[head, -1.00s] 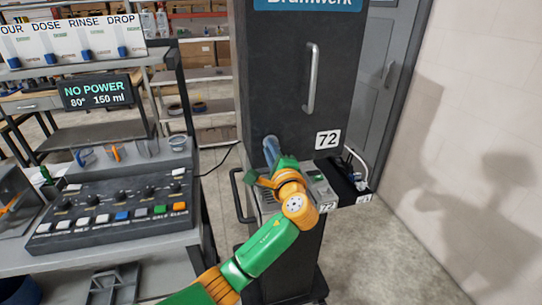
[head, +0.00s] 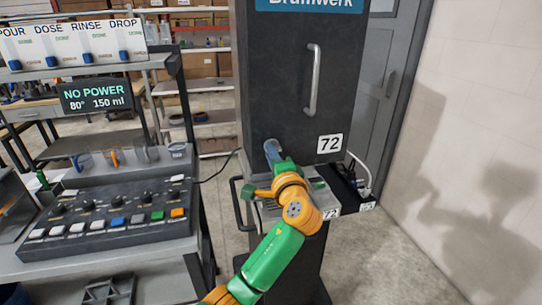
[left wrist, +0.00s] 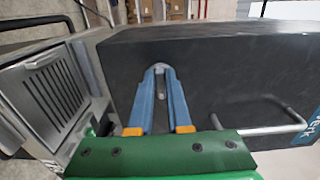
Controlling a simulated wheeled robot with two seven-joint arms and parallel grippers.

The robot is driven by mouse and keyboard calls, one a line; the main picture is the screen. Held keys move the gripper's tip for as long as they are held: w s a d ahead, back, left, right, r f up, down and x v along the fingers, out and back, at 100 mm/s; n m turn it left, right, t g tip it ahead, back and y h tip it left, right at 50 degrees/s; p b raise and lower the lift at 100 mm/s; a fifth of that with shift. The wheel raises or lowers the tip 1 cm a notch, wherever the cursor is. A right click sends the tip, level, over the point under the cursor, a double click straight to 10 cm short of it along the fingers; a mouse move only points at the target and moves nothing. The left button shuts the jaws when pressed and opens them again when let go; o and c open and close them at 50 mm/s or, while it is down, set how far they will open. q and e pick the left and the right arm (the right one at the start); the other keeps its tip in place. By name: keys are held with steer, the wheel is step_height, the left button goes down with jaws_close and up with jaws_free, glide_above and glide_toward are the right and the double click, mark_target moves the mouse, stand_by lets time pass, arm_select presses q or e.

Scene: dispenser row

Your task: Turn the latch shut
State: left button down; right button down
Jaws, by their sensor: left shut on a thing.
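The tall dark cabinet (head: 283,40) stands upright in the middle of the head view, with a blue sign at its top. My left gripper (head: 271,150) reaches to its front face, low and left of the vertical bar handle. In the left wrist view my blue fingers (left wrist: 159,75) are shut on a small grey metal latch (left wrist: 161,88) on the dark face. The fingers and wrist hide most of the latch, so its angle is hard to tell. My right gripper is not in view.
A bar handle (head: 314,80) sits above the gripper, and a tray shelf (head: 262,208) sticks out below it. A control panel (head: 110,218) with knobs and buttons stands on the left bench. Cables and a small box (head: 347,185) are at the right.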

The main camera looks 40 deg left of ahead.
arm_select(q)
steer(key=c, duration=0.9)
jaws_free()
steer(key=shift+o, duration=0.2)
steer(key=b+v, duration=0.2)
steer(key=v, duration=0.5)
